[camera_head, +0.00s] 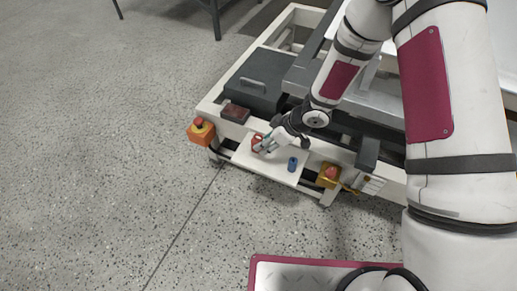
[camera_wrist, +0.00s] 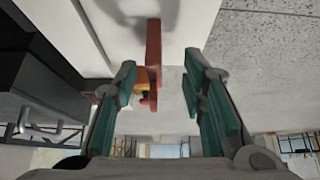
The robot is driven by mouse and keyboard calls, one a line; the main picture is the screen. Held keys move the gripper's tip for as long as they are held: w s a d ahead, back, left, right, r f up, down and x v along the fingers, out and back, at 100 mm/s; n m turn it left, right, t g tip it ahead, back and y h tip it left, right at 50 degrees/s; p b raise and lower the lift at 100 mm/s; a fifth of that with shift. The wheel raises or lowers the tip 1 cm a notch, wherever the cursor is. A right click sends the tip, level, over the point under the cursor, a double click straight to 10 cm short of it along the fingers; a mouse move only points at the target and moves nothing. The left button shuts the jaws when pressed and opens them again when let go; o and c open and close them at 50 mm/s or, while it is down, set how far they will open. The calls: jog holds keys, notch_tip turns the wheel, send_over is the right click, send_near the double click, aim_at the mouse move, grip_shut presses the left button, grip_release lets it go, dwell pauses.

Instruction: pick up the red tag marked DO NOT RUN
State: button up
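A red piece, likely the tag, (camera_head: 256,142) is on the white shelf (camera_head: 232,154) at the front of the machine. No lettering can be read on it. In the wrist view the red piece (camera_wrist: 153,45) is seen as a narrow upright strip, with an orange part beside its lower end. My gripper (camera_head: 266,146) is at the red piece and partly covers it. In the wrist view my gripper's teal-padded fingers (camera_wrist: 163,85) are apart, with the red piece between them, nearer the left finger. I cannot tell whether that finger touches it.
A blue cylinder (camera_head: 292,164) stands on the shelf to the right of my gripper. A dark red box (camera_head: 236,113) and a dark handled case (camera_head: 255,82) are behind.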

jog(key=shift+w+b+x, duration=0.15)
jog(key=shift+b+x, duration=0.65)
jog(key=shift+x, duration=0.6)
jog(key=shift+w+b+x, duration=0.2)
jog(key=shift+b+x, duration=0.6)
jog(key=shift+x, duration=0.6)
jog(key=shift+d, duration=0.1)
jog(key=shift+r, duration=0.1)
jog(key=shift+c, duration=0.3)
grip_shut()
